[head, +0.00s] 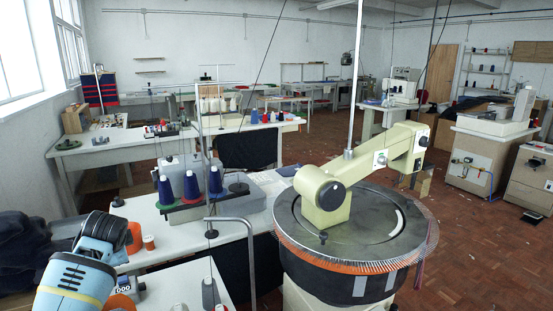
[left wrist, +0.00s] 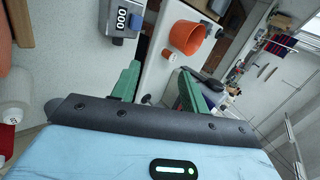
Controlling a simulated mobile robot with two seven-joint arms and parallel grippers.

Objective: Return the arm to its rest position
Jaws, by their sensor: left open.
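My left gripper (left wrist: 158,72) shows in the left wrist view with its two green fingers apart and nothing between them. Beyond the fingers are a white table edge and an orange pot (left wrist: 187,37). In the head view my light blue left arm comes in at the lower left, over the near table's left end; its fingers cannot be made out there. The orange pot also shows in the head view (head: 134,238), just beyond the arm. My right gripper is in neither view.
A grey counter box (left wrist: 122,20) is close to the left finger. An orange spool (head: 149,242) stands by the pot. Blue and red thread cones (head: 190,186) stand on the near table. A round machine (head: 355,240) stands at right. Dark cloth (head: 25,250) is piled at far left.

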